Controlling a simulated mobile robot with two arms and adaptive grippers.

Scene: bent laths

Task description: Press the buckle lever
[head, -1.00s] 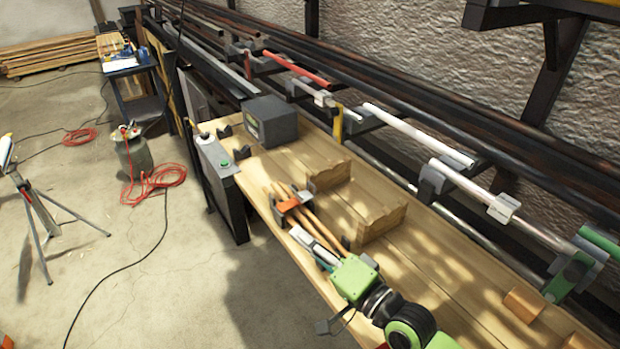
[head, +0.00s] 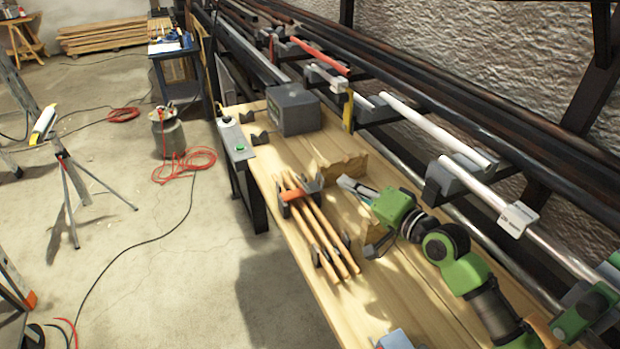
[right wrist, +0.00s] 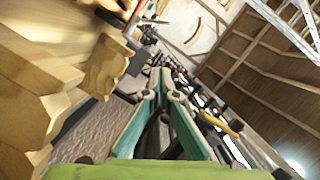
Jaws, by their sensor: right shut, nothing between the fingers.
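A bundle of bent wooden laths (head: 322,235) lies in dark holders on the workbench. An orange buckle or strap piece (head: 291,194) sits across the laths near their far end; its lever cannot be told apart clearly. My right gripper (head: 346,183) is shut and empty. It is to the right of the buckle, apart from it, near the stepped wooden block. In the right wrist view its teal fingers (right wrist: 160,75) come together at the tips with nothing between them. My left gripper is not in view.
A stepped wooden block (head: 343,168) stands right behind my right gripper. A grey box (head: 293,109) and a control box with a green button (head: 235,143) are at the bench's far end. Pipes (head: 435,132) on a rack run along the right. The near bench is mostly clear.

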